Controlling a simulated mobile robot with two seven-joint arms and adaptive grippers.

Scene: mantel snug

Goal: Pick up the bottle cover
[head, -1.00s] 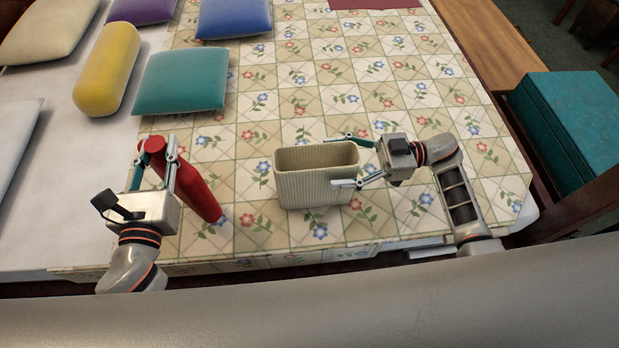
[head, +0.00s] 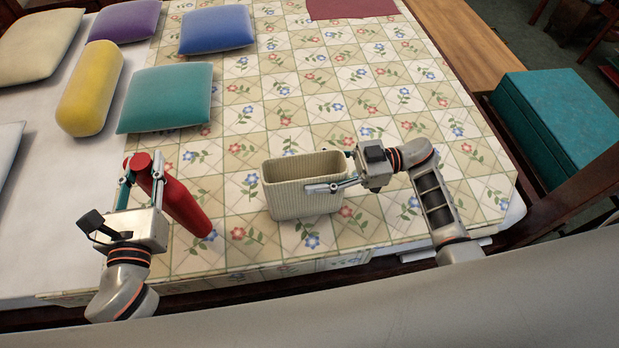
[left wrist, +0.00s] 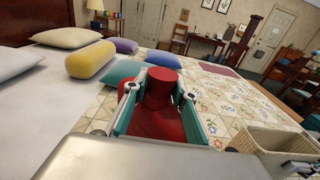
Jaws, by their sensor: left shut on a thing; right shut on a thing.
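The red bottle-shaped cover (head: 181,203) is at the left front of the bed, its narrow top leaning left in the head view. My left gripper (head: 141,170) is shut on its upper part, one finger on each side. In the left wrist view the red cover (left wrist: 161,88) sits between the teal fingers, its lower part hidden by the gripper. Whether its base touches the bed, I cannot tell. My right gripper (head: 338,171) is shut on the right end of a beige ribbed basket (head: 295,194), with one finger across its front and the other mostly hidden behind.
Teal (head: 167,98), yellow (head: 90,88), blue (head: 216,30) and other cushions lie at the back left. A teal box (head: 560,115) stands to the right of the bed. The flowered quilt (head: 370,100) is clear behind the basket.

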